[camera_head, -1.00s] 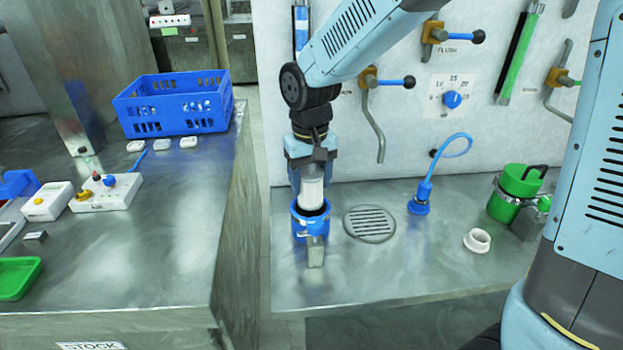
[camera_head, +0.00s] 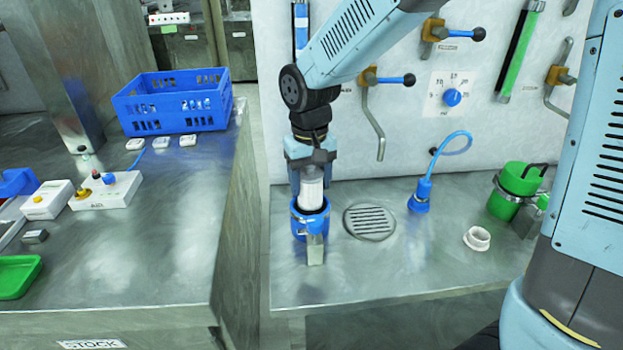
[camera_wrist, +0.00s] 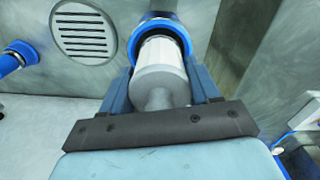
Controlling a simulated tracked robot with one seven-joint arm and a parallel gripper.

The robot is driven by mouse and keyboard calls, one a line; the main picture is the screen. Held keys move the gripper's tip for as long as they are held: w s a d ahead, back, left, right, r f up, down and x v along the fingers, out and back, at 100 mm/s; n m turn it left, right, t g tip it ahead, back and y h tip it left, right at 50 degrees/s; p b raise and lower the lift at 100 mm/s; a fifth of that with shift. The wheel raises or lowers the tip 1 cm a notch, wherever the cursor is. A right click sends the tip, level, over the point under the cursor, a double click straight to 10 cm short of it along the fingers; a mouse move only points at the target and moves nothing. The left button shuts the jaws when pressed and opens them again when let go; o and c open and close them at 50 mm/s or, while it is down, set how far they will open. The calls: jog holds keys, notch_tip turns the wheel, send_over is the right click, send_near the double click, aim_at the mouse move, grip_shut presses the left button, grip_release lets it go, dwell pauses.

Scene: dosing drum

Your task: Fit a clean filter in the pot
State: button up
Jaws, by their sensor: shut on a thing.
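A white cylindrical filter (camera_head: 312,192) is held upright in my gripper (camera_head: 311,172), which is shut on its upper end. The blue pot (camera_head: 299,223) stands on the right-hand metal counter, with a grey block-like part at its front. The filter's lower end is at the pot's mouth and hidden by the rim; I cannot tell how deep it sits. In the wrist view the filter (camera_wrist: 160,60) lies between the two fingers (camera_wrist: 160,85), its far end inside the pot's blue rim (camera_wrist: 136,31).
A round drain grate (camera_head: 369,222) lies right of the pot. Beyond it are a blue hose fitting (camera_head: 419,202), a white ring (camera_head: 477,238) and a green-lidded pot (camera_head: 516,186). Valve levers (camera_head: 374,127) hang on the back wall. A blue crate (camera_head: 173,101) stands on the left counter.

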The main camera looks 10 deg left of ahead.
jog(key=shift+f, duration=0.85)
dwell(0.6)
jog(key=shift+f, duration=0.35)
jog(key=shift+f, duration=0.7)
